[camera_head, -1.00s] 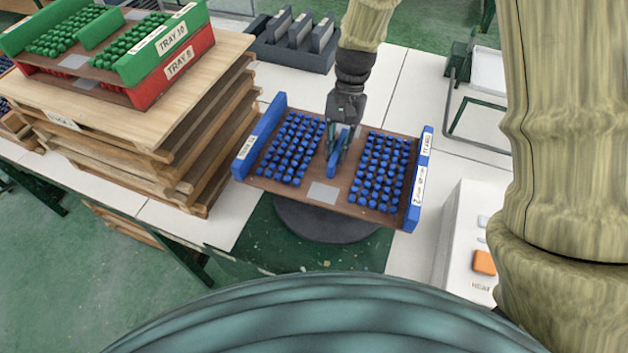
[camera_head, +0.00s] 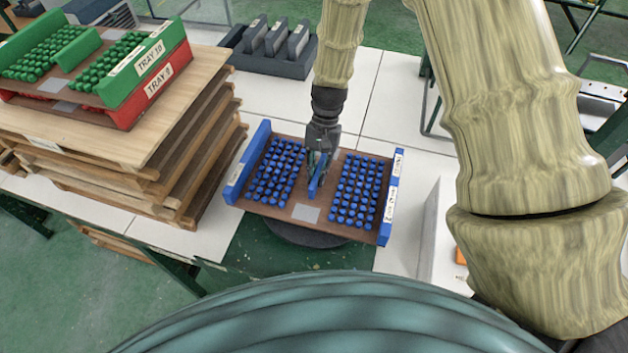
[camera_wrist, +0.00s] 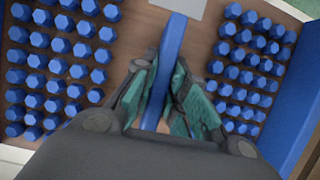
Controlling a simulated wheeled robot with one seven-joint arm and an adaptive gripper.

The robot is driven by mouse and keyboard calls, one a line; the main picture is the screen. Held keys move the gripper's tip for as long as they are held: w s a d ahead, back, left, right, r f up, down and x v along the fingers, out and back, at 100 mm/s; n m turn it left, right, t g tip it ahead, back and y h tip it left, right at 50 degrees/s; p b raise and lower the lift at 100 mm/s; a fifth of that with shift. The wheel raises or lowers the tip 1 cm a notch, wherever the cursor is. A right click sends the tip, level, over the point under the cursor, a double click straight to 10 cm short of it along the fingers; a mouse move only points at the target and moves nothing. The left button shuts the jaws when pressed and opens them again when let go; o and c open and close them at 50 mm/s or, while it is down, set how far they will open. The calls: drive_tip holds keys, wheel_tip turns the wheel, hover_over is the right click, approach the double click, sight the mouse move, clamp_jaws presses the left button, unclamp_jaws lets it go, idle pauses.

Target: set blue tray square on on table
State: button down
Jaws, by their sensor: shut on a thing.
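The blue tray has a brown base (camera_head: 306,214), blue end walls and rows of blue pegs on both sides. In the head view it is over the dark round turntable (camera_head: 300,236) at the front of the white table (camera_head: 205,238), turned a little askew to it. I cannot tell whether it touches the turntable. My gripper (camera_head: 317,178) is shut on the tray's blue middle bar, with one finger on each side. The wrist view shows the bar (camera_wrist: 172,50) between the fingertips (camera_wrist: 165,100). The gripper hides part of the bar.
A stack of wooden pallets (camera_head: 130,150) stands close on the left, bearing a green tray (camera_head: 128,78) on a red tray (camera_head: 160,98). A dark grey bin (camera_head: 290,66) is behind. A white box (camera_head: 440,235) stands close on the right, partly behind my arm.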

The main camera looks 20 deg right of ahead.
drive_tip(key=shift+f+p, duration=0.65)
drive_tip(key=shift+f, duration=1.25)
drive_tip(key=shift+f, duration=0.1)
drive_tip(key=c, duration=1.4)
unclamp_jaws()
drive_tip(key=shift+c, duration=0.2)
drive_tip(key=b+v, duration=0.4)
drive_tip(key=v, duration=0.8)
drive_tip(key=shift+s, duration=0.1)
